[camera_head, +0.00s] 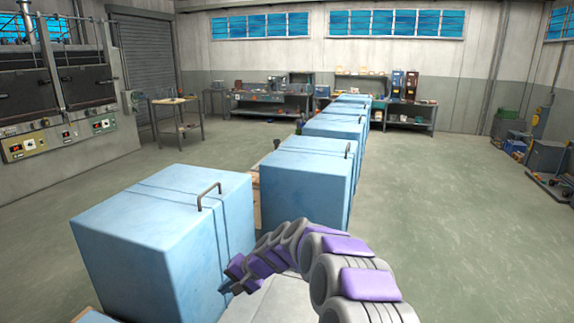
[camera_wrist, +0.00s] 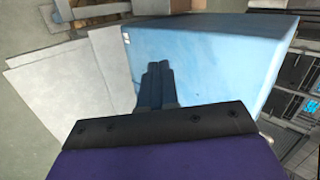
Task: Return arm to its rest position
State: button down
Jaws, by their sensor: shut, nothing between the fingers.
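My arm (camera_head: 355,281), grey with purple segments, rises from the lower right and curves over to the left. Its end, my gripper (camera_head: 224,289), points down and left in front of the right side of the nearest blue box (camera_head: 150,240); whether it touches the box cannot be told. In the wrist view the dark fingers of my gripper (camera_wrist: 157,70) lie together, shut and empty. They show against a blue box (camera_wrist: 215,55) that has a small label at its corner.
A row of blue boxes (camera_head: 305,185) with handles runs toward the back workbenches (camera_head: 270,100). A furnace bank (camera_head: 55,95) stands at left, and a small table (camera_head: 177,118) is near it. Open floor (camera_head: 460,220) lies to the right. Pale flat panels (camera_wrist: 60,95) show in the wrist view.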

jog(key=s+d+r+n+g+h, duration=0.15)
jog(key=s+d+r, duration=0.35)
jog(key=s, duration=0.5)
jog(key=s+d+r+n+h, duration=0.1)
jog(key=s+d+r+h, duration=0.15)
jog(key=s+d, duration=0.55)
jog(key=s+d+h, duration=0.1)
jog(key=s+d, duration=0.5)
jog(key=s, duration=0.3)
jog(key=s+d+f+g+h, duration=0.1)
jog(key=s+d+h, duration=0.1)
jog(key=s+d, duration=0.4)
jog(key=s+d+g+h, duration=0.1)
jog(key=s+d, duration=0.5)
jog(key=s, duration=0.6)
jog(key=shift+f+h, duration=0.25)
jog(key=shift+h, duration=0.05)
jog(key=shift+m, duration=0.25)
